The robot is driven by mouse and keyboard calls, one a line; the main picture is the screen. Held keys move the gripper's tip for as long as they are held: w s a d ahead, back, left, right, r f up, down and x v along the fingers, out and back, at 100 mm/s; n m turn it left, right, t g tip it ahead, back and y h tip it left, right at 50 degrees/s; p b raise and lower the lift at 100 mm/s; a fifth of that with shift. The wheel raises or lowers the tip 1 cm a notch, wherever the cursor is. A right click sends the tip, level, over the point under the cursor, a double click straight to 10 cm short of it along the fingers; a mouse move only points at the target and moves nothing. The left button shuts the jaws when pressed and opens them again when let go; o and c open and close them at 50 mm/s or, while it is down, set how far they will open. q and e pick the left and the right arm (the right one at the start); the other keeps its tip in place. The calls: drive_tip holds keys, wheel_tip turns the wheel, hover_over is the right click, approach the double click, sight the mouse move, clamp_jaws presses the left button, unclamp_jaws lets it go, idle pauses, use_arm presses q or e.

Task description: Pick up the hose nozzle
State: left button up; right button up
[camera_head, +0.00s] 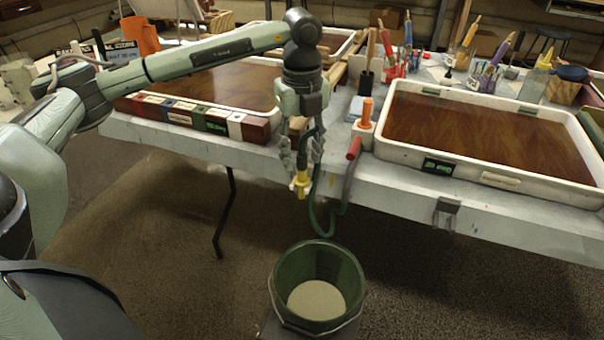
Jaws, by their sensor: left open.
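The hose nozzle (301,184) is yellow and hangs at the front edge of the table, with a green hose (312,210) looping down beside it. My left gripper (301,165) points straight down just above the nozzle. Its fingers are open, one on each side of the nozzle's upper part. I cannot tell whether they touch it. Part of the hose passes behind or between the fingers and is partly hidden. My right gripper is not in view.
A green bucket (283,300) with pale contents stands on a support below the nozzle. The white table (400,190) bears a large tray (480,178) of brown liquid at the right. A red-handled tool (353,149) hangs at its edge.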

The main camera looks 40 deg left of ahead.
use_arm(q)
drive_tip(key=shift+f, duration=1.05)
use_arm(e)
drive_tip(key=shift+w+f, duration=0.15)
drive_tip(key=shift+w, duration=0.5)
use_arm(q)
clamp_jaws()
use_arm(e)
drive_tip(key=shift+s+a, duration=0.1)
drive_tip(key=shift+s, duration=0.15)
